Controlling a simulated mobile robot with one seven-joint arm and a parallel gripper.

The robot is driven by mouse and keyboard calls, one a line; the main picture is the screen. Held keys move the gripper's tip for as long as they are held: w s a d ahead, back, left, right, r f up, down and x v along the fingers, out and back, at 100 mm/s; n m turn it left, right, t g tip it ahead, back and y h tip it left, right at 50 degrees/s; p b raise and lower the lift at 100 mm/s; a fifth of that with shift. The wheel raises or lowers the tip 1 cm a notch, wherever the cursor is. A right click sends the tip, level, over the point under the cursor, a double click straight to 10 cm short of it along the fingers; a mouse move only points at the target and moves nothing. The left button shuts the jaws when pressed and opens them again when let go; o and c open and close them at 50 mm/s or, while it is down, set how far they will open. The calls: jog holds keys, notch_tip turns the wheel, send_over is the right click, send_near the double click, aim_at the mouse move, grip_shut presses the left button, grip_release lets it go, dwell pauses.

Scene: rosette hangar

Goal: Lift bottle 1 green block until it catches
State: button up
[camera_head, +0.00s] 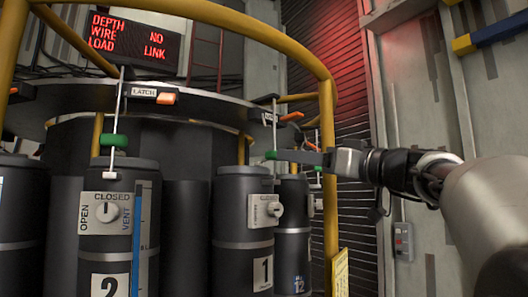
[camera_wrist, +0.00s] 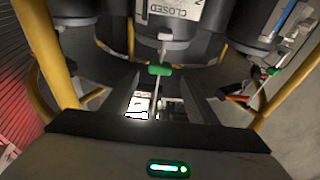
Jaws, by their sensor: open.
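Bottle 1 (camera_head: 243,225) is a dark cylinder with a grey band and a white "1" label. A thin pale rod stands above it, carrying a green block (camera_head: 271,155) low on the rod, near the bottle's top. My gripper (camera_head: 292,156) reaches in from the right, level with this block, its fingertips close to it. In the wrist view, a green block (camera_wrist: 160,70) on a rod lies ahead, centred between my open, empty fingers (camera_wrist: 162,92). I cannot tell whether the fingers touch it or how far they reach around it.
A latch with an orange tab (camera_head: 291,117) sits just above my fingers.

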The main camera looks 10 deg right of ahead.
jog(key=p+x, duration=0.4)
jog(key=x, duration=0.2)
jog(key=shift+f, duration=0.1)
jog(key=shift+w+a, duration=0.1)
dwell(0.4)
jog(key=shift+c, duration=0.3)
